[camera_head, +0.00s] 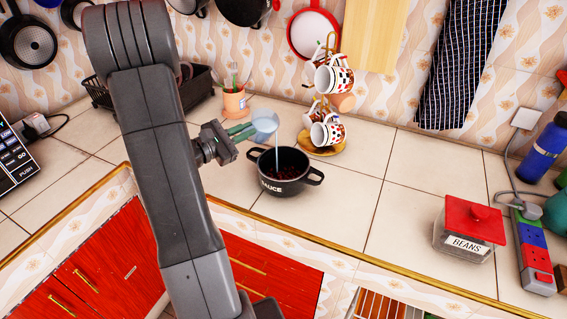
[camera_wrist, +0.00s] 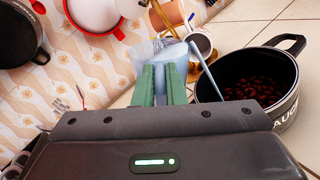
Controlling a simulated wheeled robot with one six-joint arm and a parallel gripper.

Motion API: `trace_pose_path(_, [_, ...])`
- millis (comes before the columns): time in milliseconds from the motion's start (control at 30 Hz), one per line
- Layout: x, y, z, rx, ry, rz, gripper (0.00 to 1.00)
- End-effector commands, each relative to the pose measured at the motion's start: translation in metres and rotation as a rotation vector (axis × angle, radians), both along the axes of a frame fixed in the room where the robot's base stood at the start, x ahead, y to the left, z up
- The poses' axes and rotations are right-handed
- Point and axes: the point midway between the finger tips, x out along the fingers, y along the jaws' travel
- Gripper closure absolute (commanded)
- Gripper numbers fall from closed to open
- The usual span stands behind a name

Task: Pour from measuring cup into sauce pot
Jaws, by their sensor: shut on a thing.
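The black sauce pot (camera_head: 284,187) stands upright on the counter, with a white SAUCE label and dark red beans (camera_wrist: 252,90) inside. The fingers partly hide the cup (camera_wrist: 174,52) in the wrist view.
A mug tree with patterned mugs (camera_head: 328,132) stands close behind the pot. An orange utensil holder (camera_head: 235,103) and a black rack (camera_head: 196,88) are behind my gripper. A BEANS jar (camera_head: 468,228) and a power strip (camera_head: 534,255) are far right. The tiled counter right of the pot is clear.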

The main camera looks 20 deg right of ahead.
Motion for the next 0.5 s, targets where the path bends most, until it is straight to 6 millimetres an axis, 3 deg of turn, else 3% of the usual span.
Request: trace_pose_path(500, [-0.0103,-0.0030,0.0042,0.025,-0.095,0.001,1.00])
